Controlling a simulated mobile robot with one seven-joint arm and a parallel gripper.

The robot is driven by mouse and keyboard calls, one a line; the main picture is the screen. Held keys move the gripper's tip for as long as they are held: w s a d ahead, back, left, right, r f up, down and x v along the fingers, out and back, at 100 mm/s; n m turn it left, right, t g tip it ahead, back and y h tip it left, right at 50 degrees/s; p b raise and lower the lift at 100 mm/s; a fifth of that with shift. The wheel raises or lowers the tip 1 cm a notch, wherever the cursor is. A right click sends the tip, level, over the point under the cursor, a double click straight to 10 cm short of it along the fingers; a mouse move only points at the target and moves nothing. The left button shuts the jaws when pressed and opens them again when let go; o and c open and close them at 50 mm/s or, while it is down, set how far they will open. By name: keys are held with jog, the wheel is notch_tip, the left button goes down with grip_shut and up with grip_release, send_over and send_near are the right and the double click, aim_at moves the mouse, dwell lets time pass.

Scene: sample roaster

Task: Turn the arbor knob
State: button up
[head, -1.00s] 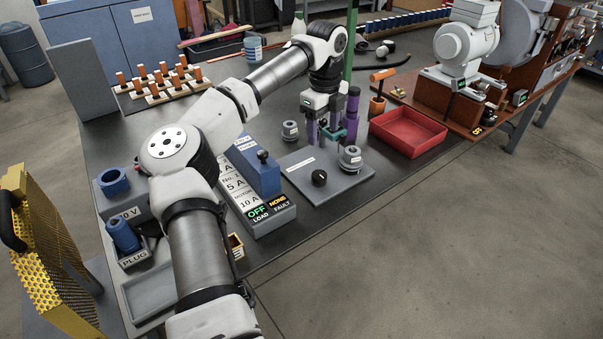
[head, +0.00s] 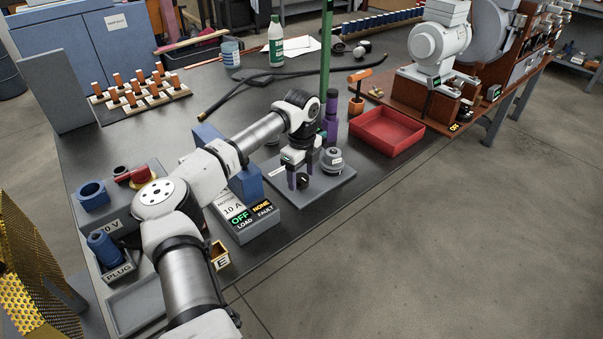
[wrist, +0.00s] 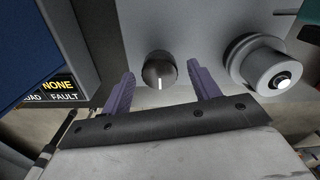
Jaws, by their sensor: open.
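The black round knob (head: 303,181) with a white pointer line sits on a flat grey plate (head: 335,187). In the wrist view the knob (wrist: 159,70) lies between my two purple fingers, with a gap on each side. Its white line points toward the bottom of that view. My gripper (head: 300,176) is open above the plate, fingers pointing down around the knob; the wrist view shows it (wrist: 162,87) empty. I cannot tell exactly how high the fingertips are. A stepped grey round fitting (head: 332,159) stands on the plate to the right of the knob, also in the wrist view (wrist: 262,68).
A grey box with OFF and NONE displays (head: 248,222) and a blue block stands left of the plate. A green post (head: 326,60) rises behind my gripper. A red tray (head: 386,132) lies to the right. The table's front edge runs close to the plate.

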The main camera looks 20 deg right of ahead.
jog(key=shift+c, duration=0.3)
jog(key=c, duration=0.9)
